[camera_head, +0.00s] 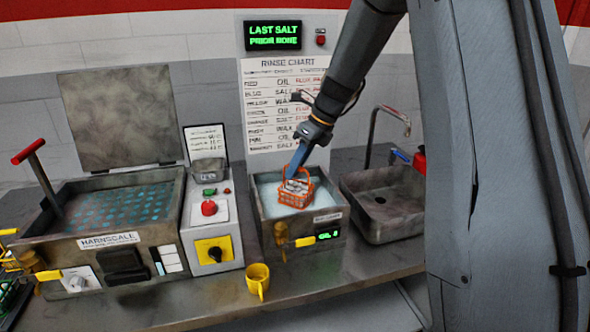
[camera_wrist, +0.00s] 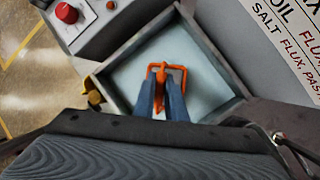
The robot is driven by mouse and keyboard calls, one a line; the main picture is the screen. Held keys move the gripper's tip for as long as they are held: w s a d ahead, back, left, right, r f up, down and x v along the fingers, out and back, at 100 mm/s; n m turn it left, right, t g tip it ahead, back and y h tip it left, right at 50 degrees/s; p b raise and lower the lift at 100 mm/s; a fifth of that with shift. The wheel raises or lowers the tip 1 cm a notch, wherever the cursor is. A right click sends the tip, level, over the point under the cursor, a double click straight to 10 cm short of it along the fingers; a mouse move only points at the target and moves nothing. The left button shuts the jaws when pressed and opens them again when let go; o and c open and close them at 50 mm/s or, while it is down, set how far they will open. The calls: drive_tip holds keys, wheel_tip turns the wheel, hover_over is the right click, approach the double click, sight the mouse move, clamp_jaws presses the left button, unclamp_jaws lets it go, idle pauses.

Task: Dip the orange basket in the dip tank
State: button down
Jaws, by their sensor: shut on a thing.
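The orange basket (camera_head: 295,195) is a small wire basket with a raised handle and pale contents. My gripper (camera_head: 298,168) points down with blue fingers and is shut on the basket's handle. The dip tank (camera_head: 257,207) is a square metal tank with pale bluish-white liquid, a yellow tap and a green display on its front. The basket is within the tank's opening, at or just over the liquid; I cannot tell how deep it sits. In the wrist view the basket (camera_wrist: 167,73) shows between my fingers (camera_wrist: 162,104), over the middle of the tank (camera_wrist: 128,82), clear of the walls.
The Harnscale tank (camera_head: 120,208) with raised lid (camera_head: 118,115) stands left. A control box (camera_head: 212,230) stands between the tanks. A sink (camera_head: 385,205) with a tap is at right. A yellow mug (camera_head: 257,279) stands in front. A rinse chart (camera_head: 270,110) and lit sign (camera_head: 274,36) are behind.

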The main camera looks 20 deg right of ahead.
drive_tip(key=shift+r+p, duration=3.5)
drive_tip(key=shift+r, duration=0.5)
